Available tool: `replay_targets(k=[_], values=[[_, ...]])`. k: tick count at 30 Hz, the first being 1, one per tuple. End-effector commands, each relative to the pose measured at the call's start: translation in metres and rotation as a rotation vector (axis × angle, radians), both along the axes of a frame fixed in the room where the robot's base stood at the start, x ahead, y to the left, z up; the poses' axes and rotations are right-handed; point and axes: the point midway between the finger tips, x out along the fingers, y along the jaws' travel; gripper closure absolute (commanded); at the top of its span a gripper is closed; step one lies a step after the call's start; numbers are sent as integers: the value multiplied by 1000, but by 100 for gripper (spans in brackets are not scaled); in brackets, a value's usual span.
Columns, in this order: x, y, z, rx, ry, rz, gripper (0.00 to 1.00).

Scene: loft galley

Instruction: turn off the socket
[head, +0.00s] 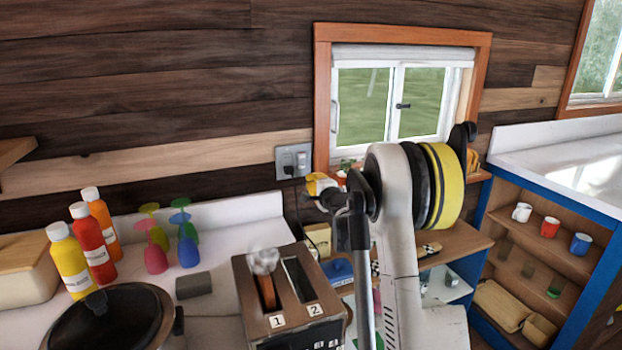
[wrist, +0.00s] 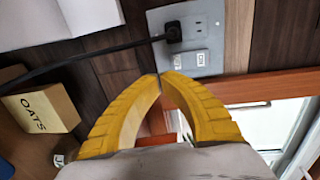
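The socket is a grey wall plate (head: 293,160) left of the window, with a black plug and cord in it. In the wrist view the plate (wrist: 208,28) shows the black plug (wrist: 173,32) and two small pale switches, one (wrist: 177,62) below the plug and one (wrist: 202,57) to its right. My gripper (head: 312,182) is just below and right of the plate in the head view. In the wrist view its yellow fingers (wrist: 160,76) meet at the tips, shut and empty, near the plate's lower-left corner. I cannot tell whether they touch it.
The window frame (head: 322,100) stands close right of the socket. The black cord (wrist: 80,62) runs left from the plug. An oats box (wrist: 40,108) is at the lower left in the wrist view. A toaster (head: 288,300) and bottles (head: 92,245) stand on the counter.

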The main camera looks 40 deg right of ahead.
Motion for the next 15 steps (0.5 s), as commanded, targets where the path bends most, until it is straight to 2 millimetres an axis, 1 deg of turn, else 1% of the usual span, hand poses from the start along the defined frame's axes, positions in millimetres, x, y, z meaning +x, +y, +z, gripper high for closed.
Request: replay_targets(k=[1,6,10,15], values=[[-13,3,4,1,0,-1,100],[-49,11,-1,1,0,-3,100],[-68,17,-5,0,0,-1,100],[-81,20,-7,0,0,-1,100]])
